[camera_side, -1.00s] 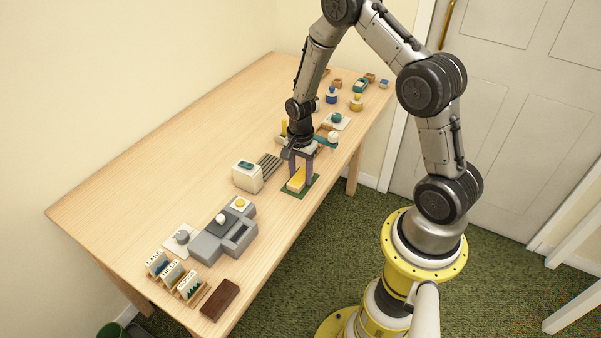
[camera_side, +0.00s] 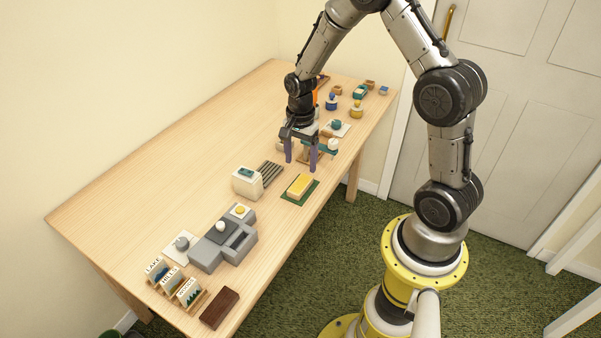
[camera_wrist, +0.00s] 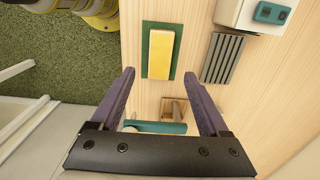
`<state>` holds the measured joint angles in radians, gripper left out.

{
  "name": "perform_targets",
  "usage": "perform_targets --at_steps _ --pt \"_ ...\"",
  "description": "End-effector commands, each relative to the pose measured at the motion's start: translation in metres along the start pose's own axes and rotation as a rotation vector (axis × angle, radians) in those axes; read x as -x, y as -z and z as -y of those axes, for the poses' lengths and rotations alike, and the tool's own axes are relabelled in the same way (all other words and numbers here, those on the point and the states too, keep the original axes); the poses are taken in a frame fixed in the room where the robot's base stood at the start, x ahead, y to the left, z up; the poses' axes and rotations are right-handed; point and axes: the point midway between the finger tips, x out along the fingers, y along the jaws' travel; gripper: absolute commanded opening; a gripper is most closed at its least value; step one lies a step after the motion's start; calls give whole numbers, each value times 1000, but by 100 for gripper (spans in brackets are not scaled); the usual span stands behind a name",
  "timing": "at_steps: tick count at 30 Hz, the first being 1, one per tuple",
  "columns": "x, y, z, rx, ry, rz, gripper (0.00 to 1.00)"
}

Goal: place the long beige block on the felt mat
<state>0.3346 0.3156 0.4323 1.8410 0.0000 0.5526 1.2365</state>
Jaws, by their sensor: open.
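The long beige block (camera_side: 300,185), yellowish on top, lies flat on the green felt mat (camera_side: 287,195) near the table's front edge. In the wrist view the block (camera_wrist: 160,55) sits inside the outline of the mat (camera_wrist: 147,66), its long side along the mat's. My gripper (camera_side: 301,168) is open and empty. It is above the table, raised clear of the block and apart from it. In the wrist view the two purple fingers of my gripper (camera_wrist: 160,82) are spread wide with nothing between them.
A white box with a teal top (camera_side: 247,181) and a grey slatted rack (camera_side: 269,173) stand left of the mat. A grey machine (camera_side: 222,241) and picture cards (camera_side: 172,277) are at the front left. Several small objects crowd the far end. The table's back left is clear.

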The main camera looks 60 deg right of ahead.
Motion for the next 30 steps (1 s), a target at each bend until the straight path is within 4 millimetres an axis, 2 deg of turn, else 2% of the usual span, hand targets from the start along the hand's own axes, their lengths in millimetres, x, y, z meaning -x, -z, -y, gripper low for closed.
perform_targets --at_steps 3,11,14,17,21,24,27,30 --pt "21 0 1 0 4 -1 79" --pt "46 -2 0 17 7 -3 79" --pt "69 -10 -4 98 36 -14 79" --pt "106 -28 -15 262 86 -37 79" --pt "162 -59 -47 565 171 -92 79" --pt "192 -79 -77 786 227 -141 79" --pt "214 -96 -110 1000 279 -198 79" --pt "227 -110 -142 1197 323 -260 79"
